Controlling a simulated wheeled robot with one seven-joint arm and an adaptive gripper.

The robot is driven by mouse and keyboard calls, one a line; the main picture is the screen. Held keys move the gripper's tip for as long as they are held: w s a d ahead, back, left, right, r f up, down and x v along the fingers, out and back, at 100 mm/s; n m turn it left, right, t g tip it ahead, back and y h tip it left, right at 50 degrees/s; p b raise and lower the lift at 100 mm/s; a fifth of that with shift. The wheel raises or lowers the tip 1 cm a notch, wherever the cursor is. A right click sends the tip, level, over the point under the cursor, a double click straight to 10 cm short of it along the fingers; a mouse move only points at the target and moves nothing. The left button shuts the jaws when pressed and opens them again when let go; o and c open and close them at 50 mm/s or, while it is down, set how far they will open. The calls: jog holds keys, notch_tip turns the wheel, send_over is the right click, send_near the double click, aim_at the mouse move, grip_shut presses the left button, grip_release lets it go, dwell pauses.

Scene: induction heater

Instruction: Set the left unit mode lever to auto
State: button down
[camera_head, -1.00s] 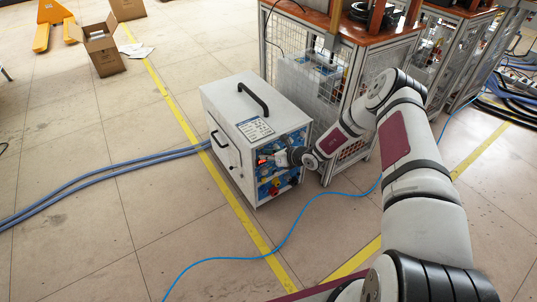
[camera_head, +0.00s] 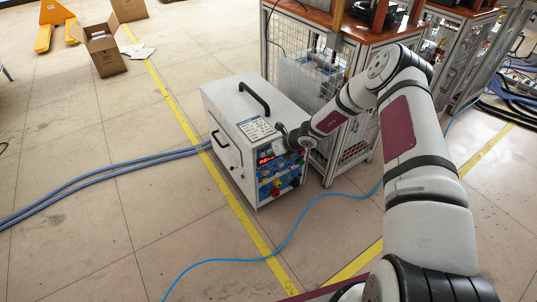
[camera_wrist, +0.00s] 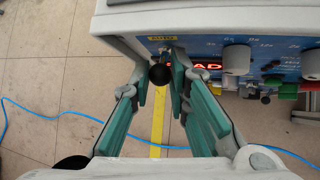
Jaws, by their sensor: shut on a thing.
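My gripper (camera_head: 282,137) is at the upper part of this panel. In the wrist view, my gripper (camera_wrist: 160,82) has its teal-padded fingers on both sides of a black ball knob (camera_wrist: 160,75), apparently the mode lever's end, and is shut on it. The knob is beside a yellow label (camera_wrist: 162,38) at the panel's left edge. The lever's shaft and setting marks are hidden or too small to read.
A lit red display (camera_wrist: 208,65), white knobs (camera_wrist: 236,60) and coloured buttons are close to the right finger. A wire-mesh cage (camera_head: 350,95) stands behind my forearm. A blue cable (camera_head: 300,222) crosses the otherwise clear floor in front.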

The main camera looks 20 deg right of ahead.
jog(key=shift+d, duration=0.1)
dwell(0.3)
jog(key=c, duration=1.5)
grip_release()
jog(key=v, duration=1.1)
jog(key=shift+s+d+r, duration=0.1)
jog(key=shift+s+r, duration=0.05)
jog(key=shift+r, duration=0.25)
